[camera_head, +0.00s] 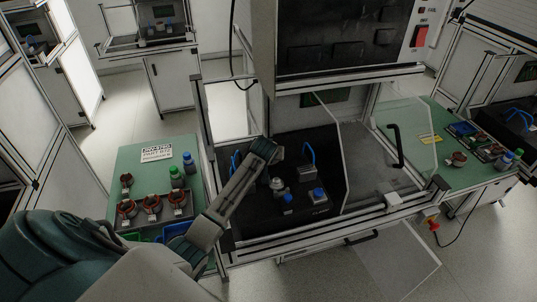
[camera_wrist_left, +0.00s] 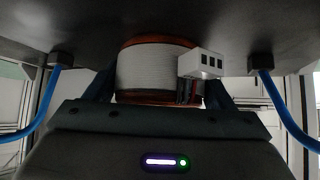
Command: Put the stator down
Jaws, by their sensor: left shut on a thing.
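The stator (camera_wrist_left: 155,68), with a white winding between orange-brown rims and a white connector block on one side, fills the middle of the left wrist view. My left gripper (camera_wrist_left: 160,92) is shut on it, one dark finger on each side. In the head view my left gripper (camera_head: 272,154) is over the black test bench top (camera_head: 255,222), between two blue curved cables (camera_head: 308,154). The stator cannot be made out there. In the wrist view it is close to the black surface; I cannot tell whether it touches. My right gripper is not in view.
Blue-topped parts (camera_head: 319,194) and a silver part (camera_head: 277,184) stand on the bench nearby. A clear door (camera_head: 375,155) with a black handle is to the right. A green table (camera_head: 135,165) at left holds several copper-coloured stators (camera_head: 151,203) and bottles (camera_head: 176,176).

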